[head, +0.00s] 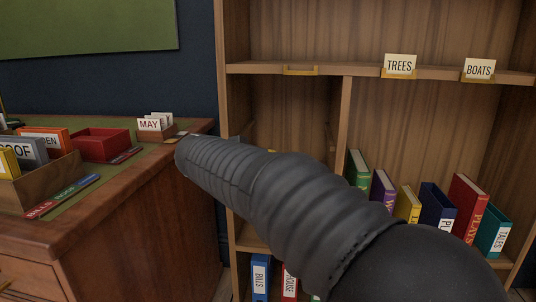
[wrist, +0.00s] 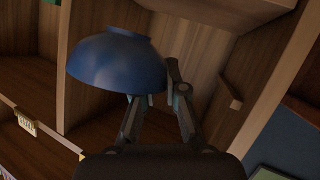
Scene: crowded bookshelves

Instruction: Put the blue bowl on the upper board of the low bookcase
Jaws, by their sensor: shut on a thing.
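The blue bowl (wrist: 115,65) is in the wrist view, with its foot toward the top of the picture and its rim toward the bottom. That view seems turned over, so the bowl looks roughly upright. My gripper (wrist: 168,88) is shut on the bowl's side near the rim. The bowl is in front of the wooden bookcase compartments and looks clear of the boards. In the head view the bookcase (head: 222,130) has a board (head: 350,73) with cards "TREES" and "BOATS". My arm hides the gripper and bowl there.
Coloured books (head: 408,205) lean in the right lower compartment. More binders (head: 261,277) stand below. A desk (head: 130,190) at left holds a red tray (head: 101,145), a card box (head: 157,132) and a file box (head: 45,185). The visible stretch above the labelled board is clear.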

